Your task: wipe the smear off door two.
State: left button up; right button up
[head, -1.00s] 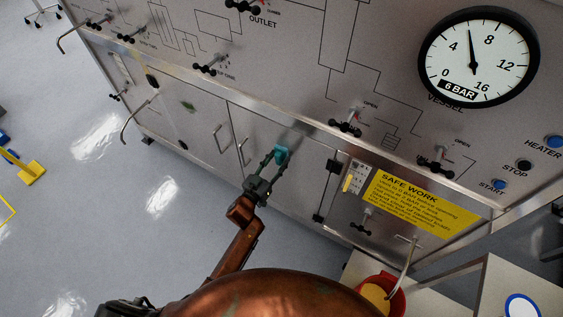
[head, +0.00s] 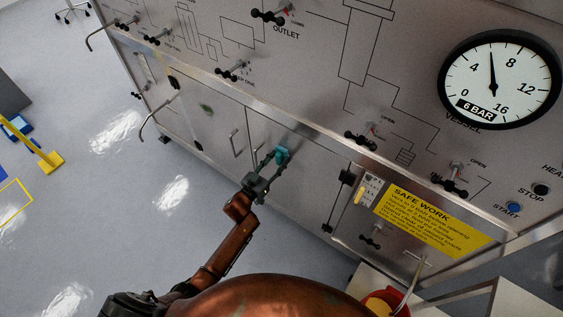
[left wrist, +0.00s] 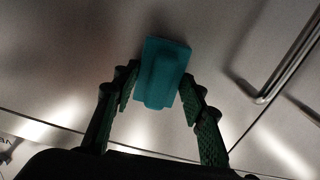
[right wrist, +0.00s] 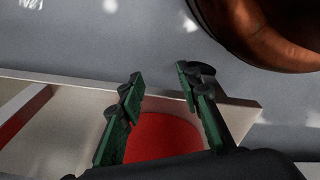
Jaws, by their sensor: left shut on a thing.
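A teal wiping pad (head: 282,154) is between the fingertips of my left gripper (head: 268,166), in front of the cabinet's lower doors. In the left wrist view the pad (left wrist: 163,72) is pinched between the fingers, with a steel door surface behind it; contact with the steel cannot be told. A small dark green smear (head: 206,108) marks the door to the left of the door handles, well left of the pad. My right gripper (right wrist: 160,85) is open and empty, with a red round container (right wrist: 160,138) below it. No door number is readable.
Two door handles (head: 235,144) stick out between the smear and the pad. A red bucket (head: 398,300) stands at lower right. Yellow things (head: 45,158) stand on the open floor at left.

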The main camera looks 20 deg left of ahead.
pick_arm(q)
jog(key=shift+s, duration=0.1)
jog(key=shift+p+v, duration=0.95)
jog(key=shift+v, duration=0.55)
jog(key=shift+p+v, duration=0.6)
jog(key=shift+v, duration=0.75)
jog(key=shift+s, duration=0.15)
jog(key=p+v, duration=0.1)
jog(key=v, duration=0.1)
jog(key=shift+s+a, duration=0.2)
jog(key=shift+s, duration=0.2)
